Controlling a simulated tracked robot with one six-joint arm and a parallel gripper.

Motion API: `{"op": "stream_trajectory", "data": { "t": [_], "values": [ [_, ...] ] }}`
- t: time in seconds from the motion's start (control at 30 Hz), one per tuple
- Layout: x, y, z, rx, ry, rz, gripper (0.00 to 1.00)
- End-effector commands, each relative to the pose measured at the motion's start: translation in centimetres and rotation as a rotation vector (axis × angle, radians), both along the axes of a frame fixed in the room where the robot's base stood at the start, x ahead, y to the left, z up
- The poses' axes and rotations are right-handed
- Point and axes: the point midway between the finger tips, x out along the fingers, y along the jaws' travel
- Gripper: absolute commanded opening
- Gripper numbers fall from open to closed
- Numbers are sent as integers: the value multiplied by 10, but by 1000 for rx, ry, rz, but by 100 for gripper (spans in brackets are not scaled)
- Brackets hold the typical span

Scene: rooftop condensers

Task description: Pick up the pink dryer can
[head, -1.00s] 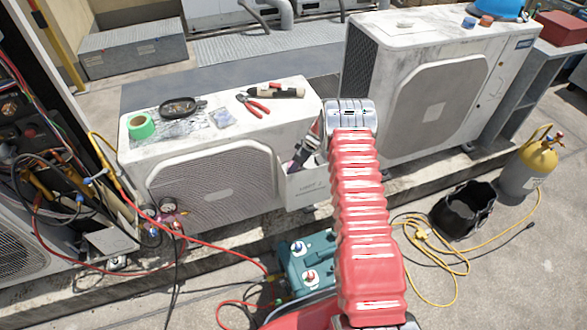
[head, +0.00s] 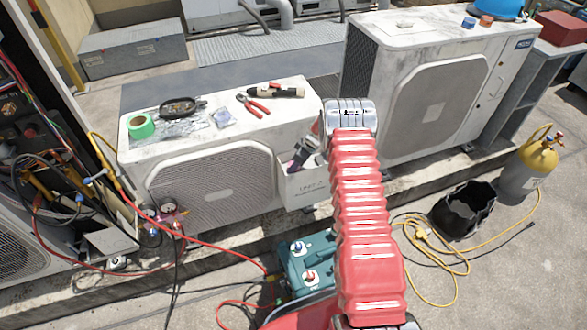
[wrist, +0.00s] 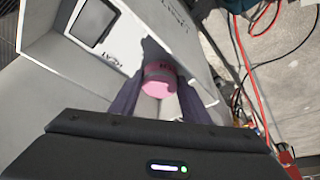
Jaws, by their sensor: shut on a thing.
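The pink dryer can (wrist: 158,84) shows in the wrist view as a short pink cylinder with dark marking, between the two dark fingers of my gripper (wrist: 160,76). The gripper is shut on it. The can is inside or just over a white open box (head: 306,187) marked as a unit, between the two condensers. I cannot tell whether the can touches the box. In the head view one dark finger shows at the box, while my red arm hides the rest of the gripper and the can is not visible.
The low white condenser (head: 215,185) is left of the box and carries green tape (head: 140,125), red pliers (head: 252,105) and other tools. A taller condenser (head: 435,95) is right. A black bucket (head: 465,212) and yellow cylinder (head: 530,170) stand on the ground.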

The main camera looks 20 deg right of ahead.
Motion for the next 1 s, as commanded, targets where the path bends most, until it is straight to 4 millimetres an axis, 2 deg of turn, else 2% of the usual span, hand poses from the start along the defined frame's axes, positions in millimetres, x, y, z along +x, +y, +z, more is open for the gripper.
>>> {"op": "stream_trajectory", "data": {
  "t": [0.23, 0.37, 0.53, 0.8, 1.0],
  "values": [
    [0, 0, 2, -1, -1, 0, 19],
    [1, 0, 9, 0, -2, 1, 19],
    [1, 0, 29, 0, -2, 1, 19],
    [1, 0, 74, -1, -2, 1, 19],
    [0, 0, 96, 0, -1, 1, 19]
  ]
}}
